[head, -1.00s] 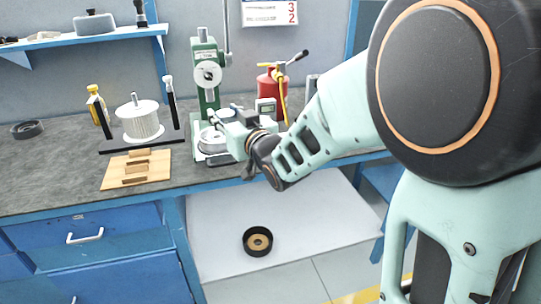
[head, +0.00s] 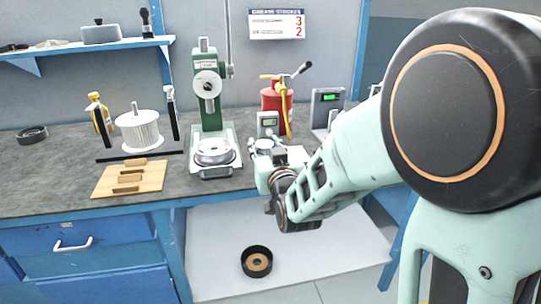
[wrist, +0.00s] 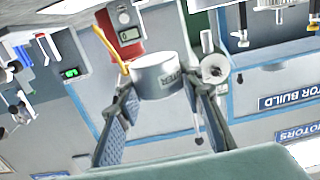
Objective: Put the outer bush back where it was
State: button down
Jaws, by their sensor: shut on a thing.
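My gripper (wrist: 165,105) is shut on a silver cylinder, the outer bush (wrist: 155,80), with part of a dark word ending in "TER" on its side. The fingers press it from both sides in the wrist view. In the head view my gripper (head: 266,160) is above the bench front, just right of the green press (head: 208,85). The bush is hard to make out there, mostly hidden behind my gripper. A silver round piece (head: 214,152) sits on the press base.
A wooden block (head: 105,183) with pegs and a rack with a white spool (head: 138,132) stand left of the press. A small display (head: 267,122), red can (head: 270,99) and grey unit with green display (head: 327,104) stand behind and right. A black cup (head: 246,261) is below.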

aim_at(264, 145)
jog(key=w, duration=0.1)
jog(key=w+f, duration=0.2)
jog(key=w, duration=0.1)
jog(key=shift+a+b, duration=0.25)
jog(key=shift+b, duration=0.05)
jog(key=w+f, duration=0.1)
jog(key=w+f+b, duration=0.1)
jog(key=w+f, duration=0.2)
jog(key=f, duration=0.1)
jog(key=shift+w+a, duration=0.25)
jog(key=shift+a, duration=0.1)
jog(key=shift+w+f+b, duration=0.15)
jog(key=shift+f+b, duration=0.2)
jog(key=shift+f, duration=0.6)
jog(key=shift+w+f+b, duration=0.1)
jog(key=shift+f+b, duration=0.2)
jog(key=shift+f, duration=0.6)
jog(key=shift+f, duration=0.1)
jog(key=shift+f, duration=0.1)
jog(key=c, duration=1.3)
grip_release()
jog(key=shift+s+r, duration=0.2)
jog(key=p+v, duration=0.1)
jog(key=v, duration=1)
jog(key=shift+s+d, duration=0.15)
jog(key=shift+s, duration=0.15)
